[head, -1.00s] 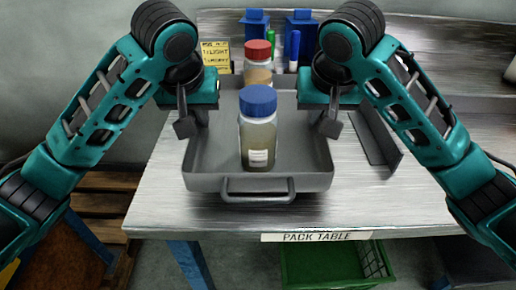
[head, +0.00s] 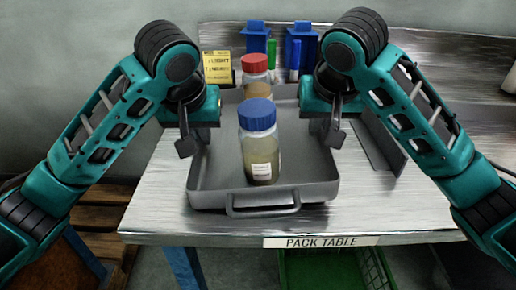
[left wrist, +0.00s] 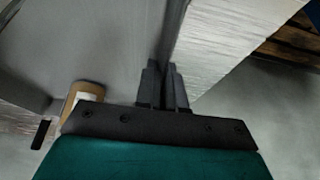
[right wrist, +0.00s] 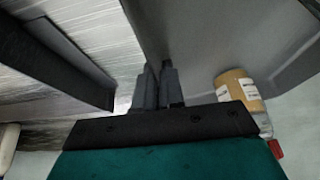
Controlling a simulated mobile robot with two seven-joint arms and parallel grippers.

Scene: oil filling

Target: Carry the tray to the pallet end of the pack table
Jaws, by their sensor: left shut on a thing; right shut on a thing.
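The grey tray (head: 312,195) is over the pack table (head: 160,205), with its front handle facing me. Whether it touches the tabletop I cannot tell. A blue-capped bottle (head: 260,145) and a red-capped bottle (head: 256,75) stand upright in it. My left gripper (head: 187,146) is shut on the tray's left wall, and my right gripper (head: 335,138) on its right wall. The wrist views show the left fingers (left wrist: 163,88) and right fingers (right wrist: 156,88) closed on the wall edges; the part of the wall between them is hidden.
A dark raised bar (head: 385,145) lies on the table close to the tray's right. Blue bins (head: 300,45) and a yellow sign (head: 217,67) stand behind. A wooden pallet (head: 98,218) lies on the floor at left, a green crate (head: 335,270) below the front edge. The tabletop left of the tray is bare.

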